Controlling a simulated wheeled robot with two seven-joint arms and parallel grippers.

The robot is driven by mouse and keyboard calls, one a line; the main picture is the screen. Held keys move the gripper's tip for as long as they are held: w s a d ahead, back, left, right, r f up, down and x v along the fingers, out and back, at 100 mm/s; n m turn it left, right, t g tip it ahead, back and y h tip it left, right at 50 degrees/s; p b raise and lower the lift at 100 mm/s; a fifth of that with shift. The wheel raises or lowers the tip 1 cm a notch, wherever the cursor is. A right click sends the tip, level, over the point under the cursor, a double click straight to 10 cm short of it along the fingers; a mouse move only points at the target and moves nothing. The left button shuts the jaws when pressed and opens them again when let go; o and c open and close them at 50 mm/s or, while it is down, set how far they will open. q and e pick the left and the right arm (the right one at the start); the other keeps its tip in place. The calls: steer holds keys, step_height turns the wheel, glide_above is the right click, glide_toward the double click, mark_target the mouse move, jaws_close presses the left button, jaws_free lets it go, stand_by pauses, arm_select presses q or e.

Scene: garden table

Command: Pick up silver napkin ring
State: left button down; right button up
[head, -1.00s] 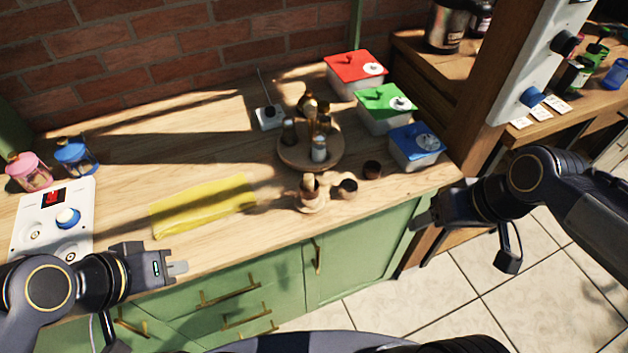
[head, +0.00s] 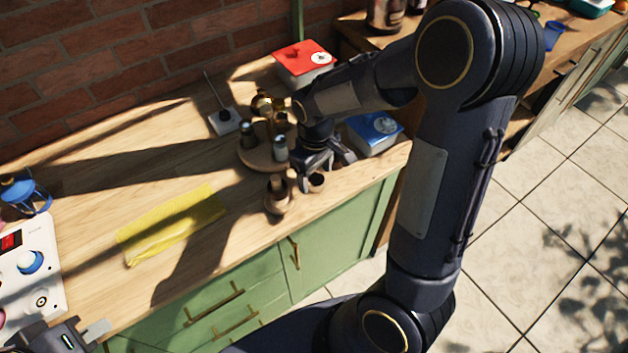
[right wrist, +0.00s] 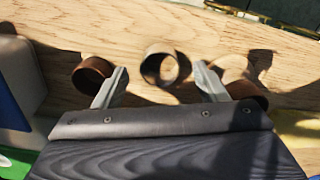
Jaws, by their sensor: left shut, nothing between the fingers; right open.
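The silver napkin ring (right wrist: 160,66) stands on the wooden counter, in the middle of the right wrist view, with its opening facing the camera. It appears between and slightly beyond my right gripper's fingertips (right wrist: 160,70); contact cannot be seen. In the head view the ring (head: 316,183) is a small dark shape beside the wooden stand, just under my right gripper (head: 326,168), which is open and empty. A brown ring (right wrist: 92,74) lies just outside the left finger in the wrist view; the arm hides it in the head view. My left gripper (head: 98,330) is shut and empty at lower left.
Behind are a round wooden tray (head: 258,158) with bottles, a blue-lidded box (head: 374,132) and a red-lidded box (head: 303,64). A yellow cloth (head: 172,225) lies left. The counter's front edge is near.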

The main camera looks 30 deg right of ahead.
steer(key=shift+f, duration=0.9)
steer(key=shift+c, duration=0.4)
steer(key=c, duration=1)
steer(key=shift+r, duration=0.1)
